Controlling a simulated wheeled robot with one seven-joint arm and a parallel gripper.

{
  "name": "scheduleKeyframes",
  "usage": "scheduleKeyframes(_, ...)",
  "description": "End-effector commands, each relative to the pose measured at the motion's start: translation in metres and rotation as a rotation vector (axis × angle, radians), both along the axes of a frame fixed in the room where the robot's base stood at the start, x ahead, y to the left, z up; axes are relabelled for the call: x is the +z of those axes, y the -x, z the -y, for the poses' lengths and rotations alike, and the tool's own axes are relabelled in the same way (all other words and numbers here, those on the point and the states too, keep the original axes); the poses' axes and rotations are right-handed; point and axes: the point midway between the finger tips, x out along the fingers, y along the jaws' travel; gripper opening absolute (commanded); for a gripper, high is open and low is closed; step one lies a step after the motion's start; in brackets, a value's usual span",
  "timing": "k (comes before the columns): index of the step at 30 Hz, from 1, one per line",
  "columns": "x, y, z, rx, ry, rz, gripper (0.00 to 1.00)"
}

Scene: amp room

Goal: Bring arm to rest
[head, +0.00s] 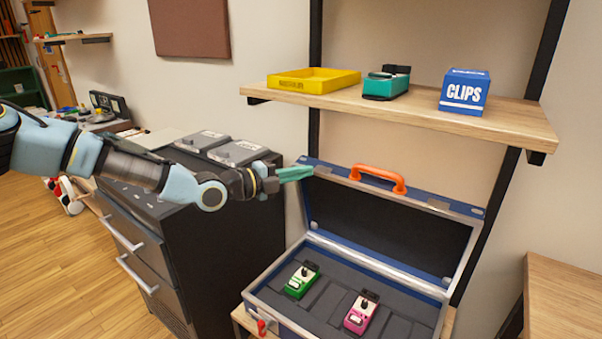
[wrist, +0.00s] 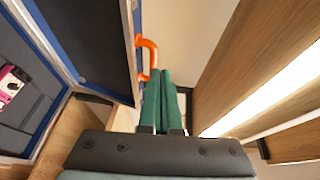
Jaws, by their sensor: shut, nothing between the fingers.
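My arm reaches in from the left in the head view, over the dark drawer cabinet. My gripper (head: 296,173) has green fingers and is shut and empty. Its tips are in the air near the upper left corner of the open case lid. In the wrist view the fingers (wrist: 166,100) lie together, with the orange handle (wrist: 148,58) of the case just beyond them to the left. I cannot tell whether the fingers touch the lid.
The open blue case (head: 377,270) holds a green pedal (head: 301,280) and a pink pedal (head: 361,313). The wooden shelf (head: 420,110) above bears a yellow tray (head: 313,81), a teal pedal (head: 386,83) and a blue CLIPS box (head: 465,92). The drawer cabinet (head: 228,240) stands left of the case.

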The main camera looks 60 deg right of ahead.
Motion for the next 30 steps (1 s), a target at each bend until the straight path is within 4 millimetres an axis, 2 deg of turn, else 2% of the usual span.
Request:
scheduleKeyframes(10,0.000,-0.001,-0.006,-0.008,0.002,0.030,0.00)
scheduleKeyframes(14,-0.011,-0.004,-0.029,-0.075,0.022,0.249,0.00)
scheduleKeyframes(17,-0.028,-0.012,-0.068,-0.187,0.050,0.561,0.00)
scheduleKeyframes(20,-0.049,-0.030,-0.120,-0.343,0.075,0.907,0.00)
scheduleKeyframes(25,-0.073,-0.075,-0.222,-0.664,0.105,1.415,0.00)
scheduleKeyframes(29,-0.076,-0.110,-0.309,-0.958,0.125,1.715,0.00)
scheduleKeyframes(30,-0.075,-0.120,-0.337,-1.056,0.133,1.789,0.00)
